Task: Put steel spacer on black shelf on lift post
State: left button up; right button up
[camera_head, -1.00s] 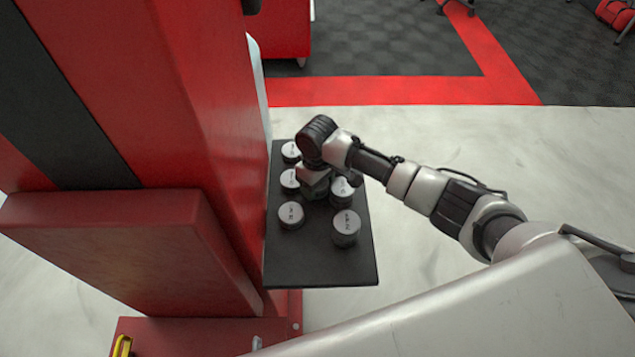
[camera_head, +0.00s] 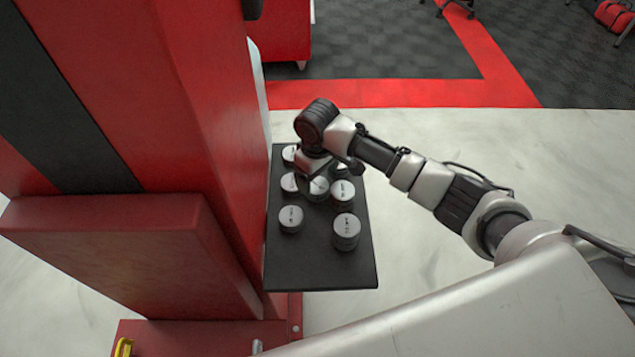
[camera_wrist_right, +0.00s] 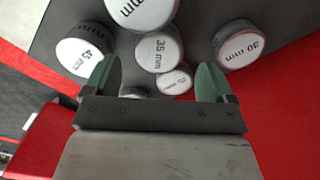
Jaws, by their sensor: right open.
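The black shelf (camera_head: 320,265) sticks out from the red lift post (camera_head: 185,110). Several round steel spacers with white labelled tops stand on it, including a front right one (camera_head: 346,232), a front left one (camera_head: 291,219) and a middle one (camera_head: 318,189). The wrist view shows spacers marked 45 mm (camera_wrist_right: 85,52), 35 mm (camera_wrist_right: 158,50) and 30 mm (camera_wrist_right: 238,45). My right gripper (camera_head: 314,168) is just behind the middle spacer, over the shelf. In the wrist view its green-padded fingers (camera_wrist_right: 158,72) are apart, with nothing gripped. My left gripper is out of view.
A red post plate (camera_head: 110,245) stands left of the shelf. The shelf's front end is bare. Pale open floor (camera_head: 480,150) lies to the right, and a red cabinet (camera_head: 285,30) stands behind.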

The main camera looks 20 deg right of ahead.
aim_at(317, 186)
notch_tip(317, 186, up, 7)
dwell(0.3)
jog(key=shift+s+f, duration=0.1)
jog(key=shift+f, duration=0.05)
dwell(0.3)
